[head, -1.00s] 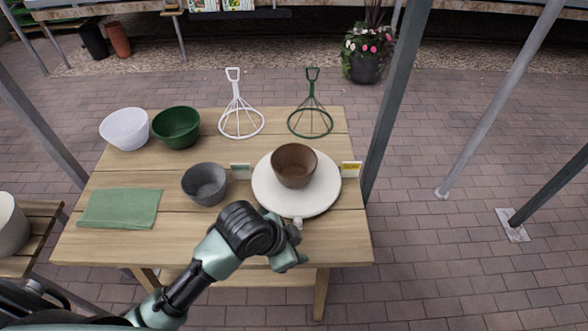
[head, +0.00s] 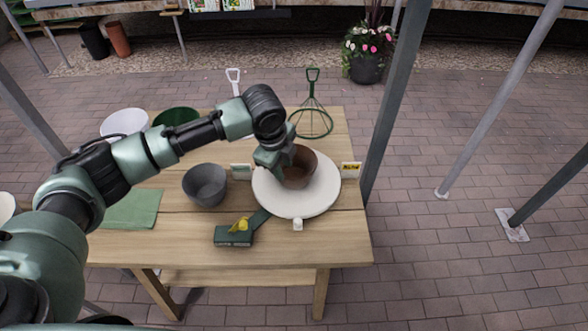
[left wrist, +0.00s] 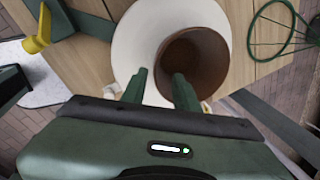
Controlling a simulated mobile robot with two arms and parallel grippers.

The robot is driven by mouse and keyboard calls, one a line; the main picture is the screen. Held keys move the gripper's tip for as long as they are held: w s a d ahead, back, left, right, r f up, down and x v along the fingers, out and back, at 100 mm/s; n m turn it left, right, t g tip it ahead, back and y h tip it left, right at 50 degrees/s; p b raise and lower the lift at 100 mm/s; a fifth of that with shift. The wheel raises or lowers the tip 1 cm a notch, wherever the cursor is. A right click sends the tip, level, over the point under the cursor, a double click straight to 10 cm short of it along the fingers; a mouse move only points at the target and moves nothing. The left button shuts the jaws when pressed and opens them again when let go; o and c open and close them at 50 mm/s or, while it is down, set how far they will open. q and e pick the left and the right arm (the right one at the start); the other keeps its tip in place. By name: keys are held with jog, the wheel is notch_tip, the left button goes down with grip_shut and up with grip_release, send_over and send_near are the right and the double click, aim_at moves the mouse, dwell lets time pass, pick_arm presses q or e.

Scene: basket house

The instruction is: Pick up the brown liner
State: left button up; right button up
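The brown liner (head: 302,170) is a round, open-topped brown pot standing upright on a round white disc (head: 320,203). In the left wrist view the liner (left wrist: 205,62) shows its hollow inside. My left gripper (head: 272,163) is at the liner's left rim in the head view and hides part of it. In the left wrist view my left gripper (left wrist: 160,88) has its two green fingers apart, one over the white disc outside the liner and one over its opening. The near rim lies between them; contact cannot be told. My right gripper is not in view.
A grey pot (head: 205,185) stands left of the disc. A dark green tool with a yellow knob (head: 242,225) lies in front. A green wire stand (head: 311,120) is behind. White (head: 124,122) and green (head: 176,116) bowls and a green cloth (head: 132,209) are at left.

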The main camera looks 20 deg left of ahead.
pick_arm(q)
jog(key=x, duration=0.1)
jog(key=p+x, duration=0.1)
jog(key=x, duration=0.2)
jog(key=shift+s+a+f+p, duration=0.15)
jog(key=shift+s+f+p, duration=0.05)
jog(key=shift+f+p, duration=0.15)
jog(key=shift+w+f, duration=0.15)
jog(key=shift+f, duration=0.25)
jog(key=shift+c, duration=0.3)
grip_shut()
jog(key=shift+r, duration=0.1)
notch_tip(320, 180, up, 20)
jog(key=b, duration=0.3)
jog(key=shift+b, duration=0.4)
